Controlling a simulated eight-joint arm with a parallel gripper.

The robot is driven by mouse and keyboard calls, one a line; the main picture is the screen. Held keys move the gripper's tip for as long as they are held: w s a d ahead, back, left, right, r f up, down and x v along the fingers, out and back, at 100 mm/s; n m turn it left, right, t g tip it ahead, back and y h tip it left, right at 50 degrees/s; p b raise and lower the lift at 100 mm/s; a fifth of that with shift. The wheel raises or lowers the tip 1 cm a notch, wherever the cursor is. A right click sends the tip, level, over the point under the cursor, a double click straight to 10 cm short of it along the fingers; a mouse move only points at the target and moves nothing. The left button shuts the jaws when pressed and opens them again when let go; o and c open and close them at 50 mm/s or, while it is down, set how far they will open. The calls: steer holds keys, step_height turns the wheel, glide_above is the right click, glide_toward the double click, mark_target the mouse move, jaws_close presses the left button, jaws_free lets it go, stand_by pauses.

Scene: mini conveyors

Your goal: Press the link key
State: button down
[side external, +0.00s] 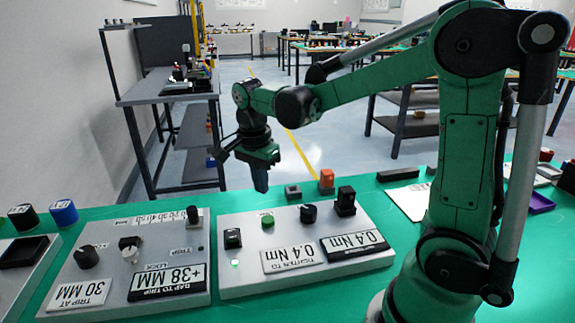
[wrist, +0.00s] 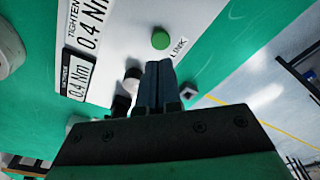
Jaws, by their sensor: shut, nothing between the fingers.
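The link key appears to be the round green button (wrist: 160,39), with the word LINK printed beside it in the wrist view. In the side view the green button (side external: 267,221) sits on the grey middle panel (side external: 225,275), between a black switch (side external: 232,238) and a black knob (side external: 308,214). My gripper (side external: 261,188) points down with its fingers shut and empty. In the side view it hangs near the panel's far edge, apart from the button. In the wrist view the closed fingertips (wrist: 158,66) lie just below the button in the picture.
A grey block (side external: 292,191) and an orange block (side external: 327,182) stand behind the panel. A tall black switch (side external: 345,201) rises at its right. Another control panel (side external: 90,265) lies to the left. Green table surface shows between the panels.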

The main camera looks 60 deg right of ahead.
mark_target(266, 221)
stand_by(0.3)
steer(key=shift+d+f, duration=0.2)
steer(key=shift+f, duration=1.55)
steer(key=shift+d+f, duration=0.2)
steer(key=shift+f, duration=1.55)
steer(key=shift+f, duration=0.55)
steer(key=shift+w+a+r, duration=0.1)
steer(key=shift+a+r, duration=0.2)
steer(key=shift+a, duration=0.5)
steer(key=shift+a+r, duration=0.25)
steer(key=shift+a, duration=0.5)
steer(key=r, duration=0.5)
steer(key=shift+a+r, duration=0.25)
steer(key=shift+r, duration=0.05)
